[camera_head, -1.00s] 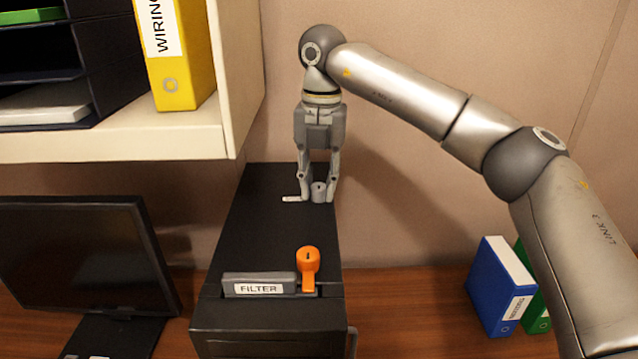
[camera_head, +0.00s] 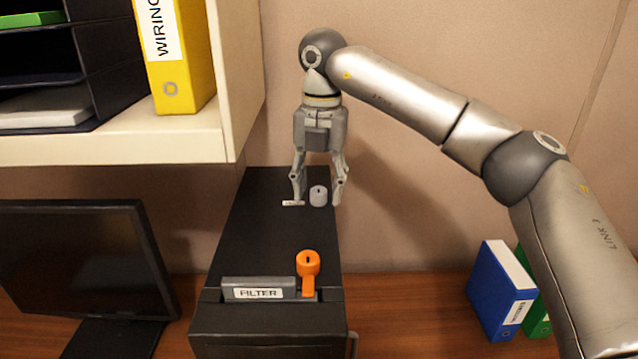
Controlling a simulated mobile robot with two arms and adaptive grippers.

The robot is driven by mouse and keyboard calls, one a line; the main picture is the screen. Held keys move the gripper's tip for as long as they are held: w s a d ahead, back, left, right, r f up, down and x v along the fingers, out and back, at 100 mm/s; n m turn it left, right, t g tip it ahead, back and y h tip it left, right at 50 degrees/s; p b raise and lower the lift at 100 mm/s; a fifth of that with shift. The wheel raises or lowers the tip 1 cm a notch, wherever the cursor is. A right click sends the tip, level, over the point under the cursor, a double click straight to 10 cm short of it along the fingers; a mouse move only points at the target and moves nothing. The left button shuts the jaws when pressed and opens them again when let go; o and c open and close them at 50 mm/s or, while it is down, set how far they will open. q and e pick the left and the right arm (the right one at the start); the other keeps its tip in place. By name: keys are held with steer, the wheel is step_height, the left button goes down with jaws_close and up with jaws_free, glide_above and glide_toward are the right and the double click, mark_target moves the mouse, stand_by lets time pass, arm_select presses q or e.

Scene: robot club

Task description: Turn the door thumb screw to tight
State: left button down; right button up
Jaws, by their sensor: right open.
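The door thumb screw, as I take it, is the small grey knob (camera_head: 318,196) with a dark mark on its top. It stands near the back of the top of a black case (camera_head: 270,230). A small white label (camera_head: 293,203) lies just left of it. My right gripper (camera_head: 319,200) points down from above, its fingers spread on either side of the knob. The fingers look apart from the knob, with nothing held. The label's writing is too small to read. My left gripper is not in view.
An orange lever (camera_head: 308,264) stands at the case's front beside a grey FILTER block (camera_head: 258,290). A shelf (camera_head: 130,140) with a yellow binder (camera_head: 176,60) overhangs at left. A monitor (camera_head: 85,260) stands left; blue (camera_head: 500,290) and green binders stand right.

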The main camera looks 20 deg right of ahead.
mark_target(321, 190)
step_height(321, 190, up, 12)
steer(key=shift+d, duration=0.15)
stand_by(0.5)
